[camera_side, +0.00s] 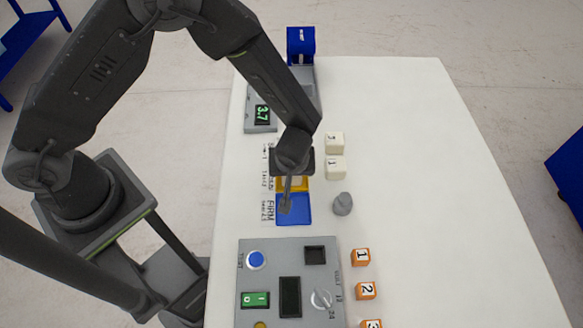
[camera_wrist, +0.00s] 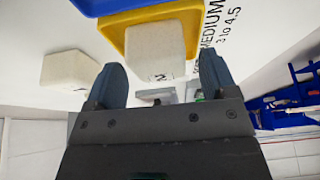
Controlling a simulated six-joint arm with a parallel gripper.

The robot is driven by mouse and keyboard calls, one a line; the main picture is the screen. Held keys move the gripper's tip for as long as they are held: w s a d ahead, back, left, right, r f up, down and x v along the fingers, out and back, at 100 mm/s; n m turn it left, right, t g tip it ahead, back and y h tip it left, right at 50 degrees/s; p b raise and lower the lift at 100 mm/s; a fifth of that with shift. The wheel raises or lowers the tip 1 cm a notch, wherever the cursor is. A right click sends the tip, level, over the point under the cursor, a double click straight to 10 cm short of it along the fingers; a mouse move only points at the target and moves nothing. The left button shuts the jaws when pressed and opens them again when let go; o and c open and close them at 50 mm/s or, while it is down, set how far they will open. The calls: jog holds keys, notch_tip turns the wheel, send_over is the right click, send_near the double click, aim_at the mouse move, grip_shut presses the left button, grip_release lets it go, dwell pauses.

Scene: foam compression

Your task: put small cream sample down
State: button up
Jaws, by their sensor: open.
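A small cream sample (camera_wrist: 158,52), marked with a dark figure, rests on the yellow square (camera_wrist: 188,14) in the wrist view. My gripper (camera_wrist: 162,72) is open, with one finger on each side of the sample's near end; a gap shows on the right, and contact on the left is unclear. In the side view my gripper (camera_side: 286,205) points down over the yellow square (camera_side: 298,184) and the blue square (camera_side: 296,212), and it hides the sample there.
Two other cream cubes (camera_side: 335,142) (camera_side: 336,167) stand right of the squares. A grey knob-like piece (camera_side: 342,204) is near the blue square. A grey control panel (camera_side: 265,283) and orange numbered cubes (camera_side: 361,257) lie in front. A display reading 3.7 (camera_side: 262,114) stands behind. The table's right side is clear.

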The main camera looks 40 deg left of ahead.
jog(key=v, duration=1.1)
jog(key=s+a+r+m+h, duration=0.1)
jog(key=s+a+r+m, duration=0.1)
jog(key=a+r, duration=0.4)
jog(key=s+a+r+m, duration=0.1)
jog(key=a+r, duration=0.2)
jog(key=r, duration=0.6)
jog(key=s+a+r+m+t+h, duration=0.2)
jog(key=s+a+r+m, duration=0.4)
jog(key=s, duration=0.4)
jog(key=shift+s+a+r, duration=0.2)
jog(key=shift+s+r, duration=0.2)
jog(key=shift+r, duration=0.2)
